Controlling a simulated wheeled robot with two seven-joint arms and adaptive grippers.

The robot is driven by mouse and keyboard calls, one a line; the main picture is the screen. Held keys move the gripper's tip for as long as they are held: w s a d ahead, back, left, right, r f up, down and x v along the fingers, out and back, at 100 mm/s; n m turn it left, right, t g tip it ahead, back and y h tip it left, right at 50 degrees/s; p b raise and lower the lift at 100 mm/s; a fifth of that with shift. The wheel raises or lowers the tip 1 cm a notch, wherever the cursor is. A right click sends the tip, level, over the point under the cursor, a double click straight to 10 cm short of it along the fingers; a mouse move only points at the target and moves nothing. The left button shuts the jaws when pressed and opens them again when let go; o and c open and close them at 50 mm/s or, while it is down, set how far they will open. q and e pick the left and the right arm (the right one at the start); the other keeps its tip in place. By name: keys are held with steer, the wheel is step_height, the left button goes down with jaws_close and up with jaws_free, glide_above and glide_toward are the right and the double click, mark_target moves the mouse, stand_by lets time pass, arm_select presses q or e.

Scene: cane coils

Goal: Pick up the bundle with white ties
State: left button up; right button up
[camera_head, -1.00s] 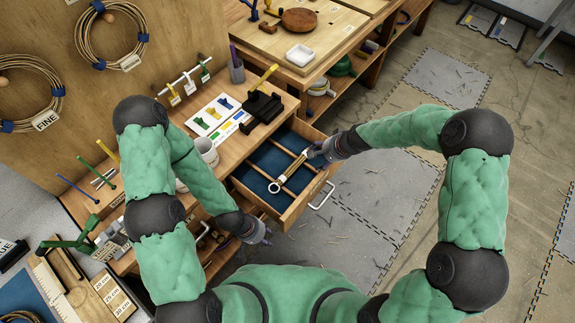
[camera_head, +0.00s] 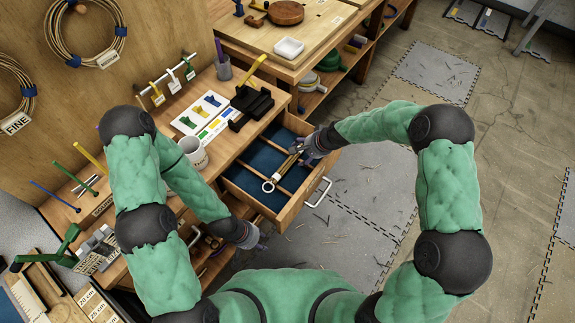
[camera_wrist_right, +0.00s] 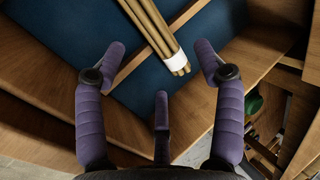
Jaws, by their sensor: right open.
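The bundle with white ties (camera_head: 283,168) lies in the open drawer (camera_head: 297,215), a slim set of tan canes resting slanted across the wooden dividers. A white ring (camera_head: 268,186) shows at its near end in the head view. In the right wrist view the bundle (camera_wrist_right: 151,27) comes down from the top, with a white tie (camera_wrist_right: 173,61) close to its cut end. My right gripper (camera_head: 308,153) is over the drawer's right side. Its fingers (camera_wrist_right: 161,68) are spread and empty, short of the tied end. My left gripper (camera_head: 256,241) hangs beside the bench front, its finger state unclear.
The drawer has a blue lining (camera_head: 262,160) and a white handle (camera_head: 318,192). Open floor lies to the right.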

mark_target(297, 157)
steer(key=b+x, duration=0.2)
steer(key=x, duration=0.3)
steer(key=shift+s+f, duration=0.15)
steer(key=shift+f, duration=0.05)
steer(key=shift+r, duration=0.1)
steer(key=c, duration=1.2)
